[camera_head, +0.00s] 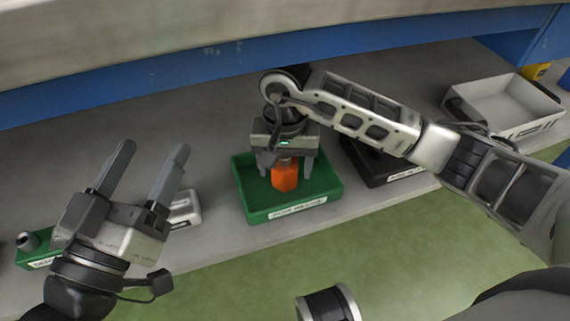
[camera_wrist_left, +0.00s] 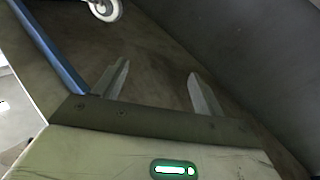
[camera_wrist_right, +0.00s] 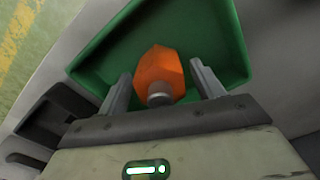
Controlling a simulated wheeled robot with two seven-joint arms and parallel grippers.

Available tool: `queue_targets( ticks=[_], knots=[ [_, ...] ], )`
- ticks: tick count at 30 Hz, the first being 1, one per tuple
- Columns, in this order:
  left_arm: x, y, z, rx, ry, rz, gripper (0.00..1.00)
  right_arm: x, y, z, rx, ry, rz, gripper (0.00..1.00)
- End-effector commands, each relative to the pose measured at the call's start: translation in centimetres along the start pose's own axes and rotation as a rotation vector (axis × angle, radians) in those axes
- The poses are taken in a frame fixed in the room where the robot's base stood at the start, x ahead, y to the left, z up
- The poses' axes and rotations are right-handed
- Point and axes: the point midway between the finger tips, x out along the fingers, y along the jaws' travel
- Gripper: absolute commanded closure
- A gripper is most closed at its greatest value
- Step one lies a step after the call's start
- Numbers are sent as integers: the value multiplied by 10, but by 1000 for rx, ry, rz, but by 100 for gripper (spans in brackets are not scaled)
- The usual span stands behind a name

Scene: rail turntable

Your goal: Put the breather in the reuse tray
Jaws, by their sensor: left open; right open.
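The orange breather (camera_head: 286,178), a faceted body with a grey stem, is inside the green tray (camera_head: 318,206), which has a white label on its front. The right wrist view shows the breather (camera_wrist_right: 160,70) over the green tray floor (camera_wrist_right: 112,62), its stem toward my gripper. My right gripper (camera_head: 284,170) is above the tray with its open fingers on either side of the breather. I cannot tell whether the fingers touch it. My left gripper (camera_head: 155,150) is open and empty, raised at the left, away from the tray.
A black tray (camera_head: 372,166) stands just right of the green one. A light grey bin (camera_head: 508,105) is at the far right. A small white object (camera_head: 186,208) and a green labelled holder (camera_head: 38,258) with a grey part are at the left. A blue rail (camera_head: 230,60) runs behind.

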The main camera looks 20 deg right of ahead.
Motion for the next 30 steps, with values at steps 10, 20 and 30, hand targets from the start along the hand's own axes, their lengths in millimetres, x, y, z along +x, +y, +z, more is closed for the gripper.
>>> queue_targets(
  ticks=[10,20,30],
  knots=[
    [-18,7,34,-239,-224,-61,30,-61,0,-1,0,4,-1,33],
    [-22,8,41,-269,-257,-67,30,-69,0,0,1,2,0,33],
    [-22,8,40,-260,-257,-69,30,-69,-1,1,4,-7,-6,33]
  ],
)
